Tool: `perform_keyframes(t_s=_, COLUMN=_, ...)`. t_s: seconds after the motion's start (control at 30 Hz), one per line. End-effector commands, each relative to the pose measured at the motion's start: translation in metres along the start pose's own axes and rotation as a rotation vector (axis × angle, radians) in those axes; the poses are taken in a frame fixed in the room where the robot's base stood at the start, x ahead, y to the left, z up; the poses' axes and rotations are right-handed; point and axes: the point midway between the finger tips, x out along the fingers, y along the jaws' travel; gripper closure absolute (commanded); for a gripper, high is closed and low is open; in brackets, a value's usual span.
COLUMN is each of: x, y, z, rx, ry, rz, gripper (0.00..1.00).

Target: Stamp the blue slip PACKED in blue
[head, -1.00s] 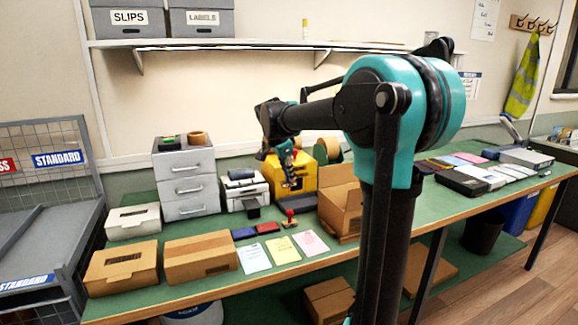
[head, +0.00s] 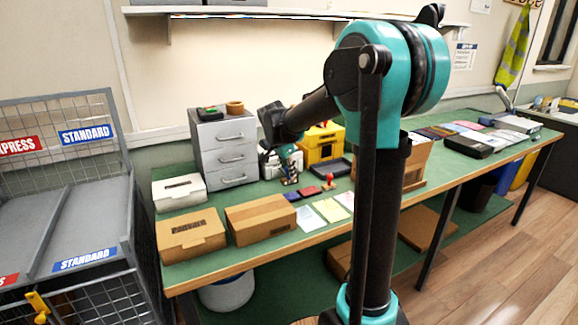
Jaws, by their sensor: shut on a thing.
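The blue slip (head: 305,217) lies flat at the bench's front edge, left of the yellow slip (head: 330,210). The pink slip (head: 346,199) is partly hidden by my arm. Behind the slips are a blue ink pad (head: 291,197) and a red ink pad (head: 309,192). A red-handled stamp (head: 328,182) stands right of the pads. My gripper (head: 289,174) is behind and above the blue pad, shut on a small dark thing that is too small to identify. I cannot tell its exact height above the bench.
Left of the slips are a brown carton (head: 260,218), a brown slotted box (head: 190,235) and a white box (head: 179,192). Grey drawers (head: 223,152) stand behind. A yellow bin (head: 322,143) is beyond my gripper. A wire cage (head: 70,200) stands at the left.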

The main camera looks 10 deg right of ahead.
Motion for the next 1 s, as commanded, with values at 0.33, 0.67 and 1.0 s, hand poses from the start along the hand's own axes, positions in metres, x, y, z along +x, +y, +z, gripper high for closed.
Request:
perform_keyframes(t_s=0.33, x=0.031, y=0.007, z=0.013, rx=0.000, ry=0.000, rz=0.000, gripper=0.96)
perform_keyframes(t_s=0.67, x=0.044, y=0.010, z=0.018, rx=0.000, ry=0.000, rz=0.000, gripper=0.96)
perform_keyframes(t_s=1.0, x=0.045, y=0.011, z=0.018, rx=0.000, ry=0.000, rz=0.000, gripper=0.96)
